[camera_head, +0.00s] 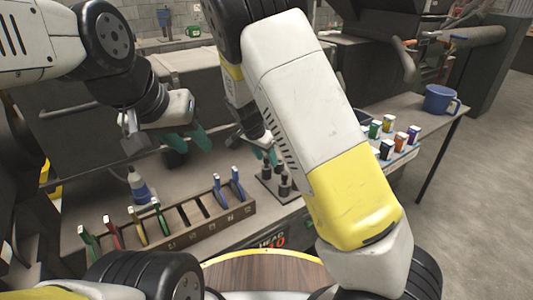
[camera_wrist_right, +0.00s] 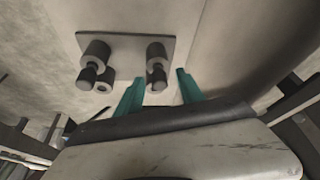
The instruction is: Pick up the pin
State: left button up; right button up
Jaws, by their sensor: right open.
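Several dark pins (camera_head: 282,182) stand upright on a small metal plate (camera_head: 262,181) on the bench in the head view. In the right wrist view, dark cylindrical pins (camera_wrist_right: 95,58) and (camera_wrist_right: 156,62) show on the grey plate (camera_wrist_right: 126,42). My right gripper (camera_wrist_right: 159,92) has its teal fingers apart with nothing gripped, close to the plate. One of its teal fingers shows just above the pins in the head view, partly hidden by my right arm. My left gripper (camera_head: 186,139) is open and empty over the back of the bench.
A wooden rack (camera_head: 180,222) with coloured-handled tools stands left of the plate. A white-and-blue bottle (camera_head: 138,186) is behind it. Several small coloured boxes (camera_head: 388,148) and a blue mug (camera_head: 439,100) stand to the right. A round wooden top (camera_head: 265,277) is in front.

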jog(key=shift+w+d+f, duration=0.1)
jog(key=shift+f, duration=0.25)
grip_shut()
jog(key=shift+r, duration=0.15)
